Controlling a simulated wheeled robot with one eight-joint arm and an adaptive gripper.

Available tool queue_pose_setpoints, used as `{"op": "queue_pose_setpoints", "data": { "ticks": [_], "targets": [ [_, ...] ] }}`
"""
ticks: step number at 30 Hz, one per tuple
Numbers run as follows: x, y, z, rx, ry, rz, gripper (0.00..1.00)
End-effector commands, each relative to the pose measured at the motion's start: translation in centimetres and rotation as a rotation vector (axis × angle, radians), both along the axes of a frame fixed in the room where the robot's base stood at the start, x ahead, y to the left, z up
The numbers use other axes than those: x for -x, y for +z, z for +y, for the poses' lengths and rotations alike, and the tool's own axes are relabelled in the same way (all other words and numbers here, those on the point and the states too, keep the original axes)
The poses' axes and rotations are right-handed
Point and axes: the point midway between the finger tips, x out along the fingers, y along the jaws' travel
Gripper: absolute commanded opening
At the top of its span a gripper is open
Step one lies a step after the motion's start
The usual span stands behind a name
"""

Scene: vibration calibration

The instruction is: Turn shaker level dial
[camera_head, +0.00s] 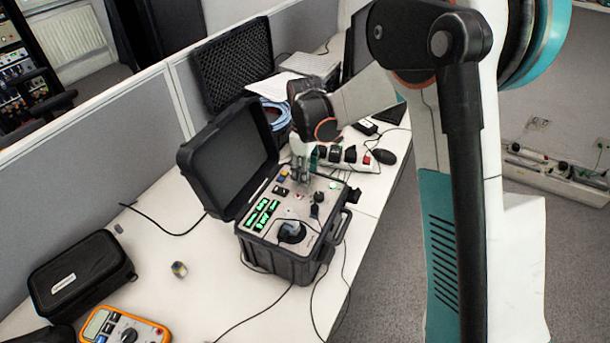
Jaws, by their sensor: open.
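The portable shaker (301,268) is an open black case on the white table, with its lid (230,165) raised at the left. Its grey panel has lit green displays (263,214) at the left and a round black part (292,232) at the front. A small dark knob (318,197) stands at the panel's right; I cannot tell for sure whether it is the level dial. My gripper (303,179) is open, pointing down over the back of the panel, behind and left of that knob. Its fingertips are small here, and I cannot tell whether they touch anything.
A black pouch (80,275) and an orange multimeter (125,328) lie at the front left. A small block (179,269) and cables lie on the table. A power strip (350,160) and a mouse (384,156) are behind the case. A grey partition stands along the left.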

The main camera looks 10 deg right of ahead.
Motion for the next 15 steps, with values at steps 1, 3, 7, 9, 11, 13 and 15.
{"op": "queue_pose_setpoints", "data": {
  "ticks": [1, 3, 7, 9, 11, 13, 15],
  "targets": [
    [0.00, -0.40, 0.00, 0.000, 0.000, 0.000, 0.44],
    [0.01, -0.63, 0.00, 0.000, 0.000, 0.000, 0.44],
    [0.03, -0.73, -0.01, 0.000, 0.000, 0.000, 0.44],
    [0.03, -0.70, -0.01, 0.000, 0.000, 0.000, 0.44],
    [0.03, -0.69, -0.01, 0.000, 0.000, 0.000, 0.44],
    [0.03, -0.69, -0.01, 0.000, 0.000, 0.000, 0.35],
    [0.02, -0.68, 0.00, 0.000, 0.000, 0.000, 0.19]
  ]
}}
